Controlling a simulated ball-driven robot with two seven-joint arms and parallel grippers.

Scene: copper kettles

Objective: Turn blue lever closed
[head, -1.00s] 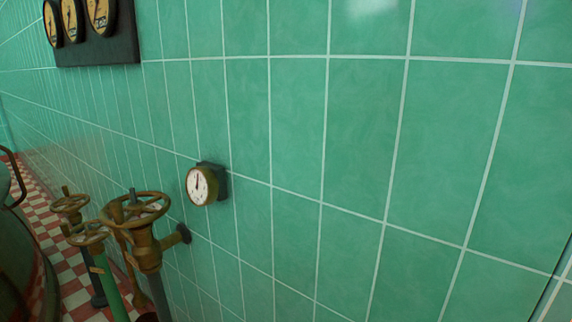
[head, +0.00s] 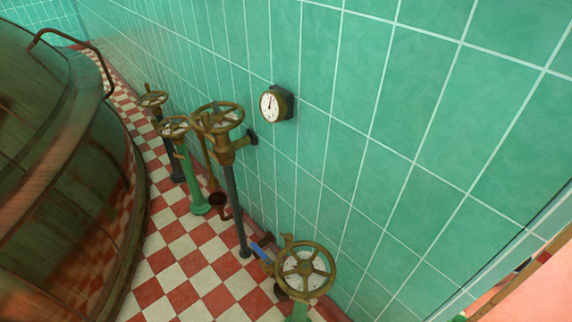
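The blue lever (head: 261,252) shows low in the head view. It is a short blue bar beside a brass handwheel (head: 305,270), slanting down to the right toward the pipework left of that wheel. Its far end and its joint are partly hidden by the pipework and wheel, so I cannot tell its valve position. Neither of my grippers is in view.
A large dark copper kettle (head: 60,170) with a curved rail fills the left. Several handwheel valves, one on a green post (head: 195,190), stand along the green tiled wall (head: 400,130). A round gauge (head: 272,105) is on the wall. Checkered floor (head: 185,255) lies between kettle and valves.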

